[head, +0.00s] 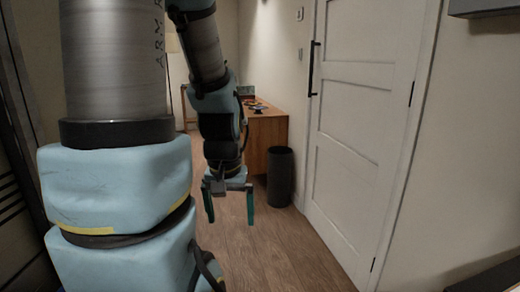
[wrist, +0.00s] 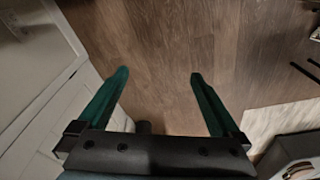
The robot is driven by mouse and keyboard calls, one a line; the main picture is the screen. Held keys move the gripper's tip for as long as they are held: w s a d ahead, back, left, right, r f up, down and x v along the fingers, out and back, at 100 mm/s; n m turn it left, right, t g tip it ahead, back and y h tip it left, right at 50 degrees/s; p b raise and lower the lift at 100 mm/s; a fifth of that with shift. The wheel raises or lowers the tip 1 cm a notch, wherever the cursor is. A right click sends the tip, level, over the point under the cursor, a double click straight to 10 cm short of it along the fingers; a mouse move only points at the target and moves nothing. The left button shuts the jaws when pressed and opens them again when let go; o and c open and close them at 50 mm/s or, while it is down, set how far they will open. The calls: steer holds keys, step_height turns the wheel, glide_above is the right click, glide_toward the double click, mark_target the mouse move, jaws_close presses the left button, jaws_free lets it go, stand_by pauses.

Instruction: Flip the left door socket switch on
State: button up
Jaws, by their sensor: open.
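A small pale wall plate (head: 299,14) sits high on the wall just left of the white door (head: 360,120) in the head view. A second small plate (head: 300,54) is below it. They look like a switch and a socket, but they are too small for me to tell their setting. My gripper (head: 230,222) hangs pointing down over the floor, left of the door and well below the plates. In the wrist view its two green fingers (wrist: 158,74) are spread wide with nothing between them. No switch is recognizable in the wrist view.
A dark bin (head: 280,176) stands between the door and a wooden cabinet (head: 267,140) with small items on top. The door has a long black handle (head: 313,68). Wooden floor (head: 270,250) is clear in front of the door.

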step_height(320, 180, up, 11)
steer(key=p, duration=0.8)
steer(key=shift+p, duration=0.3)
